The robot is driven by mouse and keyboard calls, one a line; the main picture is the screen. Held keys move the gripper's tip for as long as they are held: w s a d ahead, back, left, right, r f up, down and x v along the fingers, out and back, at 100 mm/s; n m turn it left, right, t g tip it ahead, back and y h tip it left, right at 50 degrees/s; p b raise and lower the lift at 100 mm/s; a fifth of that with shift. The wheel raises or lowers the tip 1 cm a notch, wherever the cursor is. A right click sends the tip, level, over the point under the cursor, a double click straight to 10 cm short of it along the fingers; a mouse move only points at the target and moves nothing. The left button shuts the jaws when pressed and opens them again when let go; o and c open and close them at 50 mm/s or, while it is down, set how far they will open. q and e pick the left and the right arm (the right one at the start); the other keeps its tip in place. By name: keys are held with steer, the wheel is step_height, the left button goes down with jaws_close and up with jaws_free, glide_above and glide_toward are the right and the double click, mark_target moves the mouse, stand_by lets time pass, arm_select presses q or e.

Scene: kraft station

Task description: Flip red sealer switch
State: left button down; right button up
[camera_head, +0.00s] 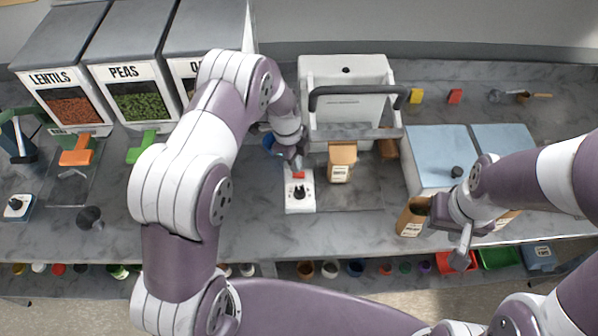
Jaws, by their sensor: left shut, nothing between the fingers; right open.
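The red sealer switch (299,174) sits on a small white control box (301,203) with a black knob, in front of the white sealer machine (345,72) with its dark bar handle. My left gripper (296,163) is shut and empty, with its tips right at the switch; I cannot tell whether they touch it. The arm hides part of the area behind. My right gripper (450,228) is open at the right, beside a brown kraft bag (411,217) near the counter's front edge. I cannot tell whether it touches the bag.
Another kraft bag (341,163) stands by the sealer. Blue-grey lidded boxes (437,150) stand at right. Dispensers of lentils (70,106) and peas (140,106) stand at left. A second knob box (17,207) is at far left. The counter's front middle is clear.

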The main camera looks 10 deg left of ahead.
mark_target(295, 174)
arm_select(q)
steer(key=shift+f+b, duration=0.95)
steer(key=shift+f, duration=0.15)
stand_by(0.7)
steer(key=shift+r, duration=0.1)
steer(key=shift+r+p, duration=2.1)
steer(key=shift+r, duration=1.4)
steer(key=shift+s+f, duration=0.1)
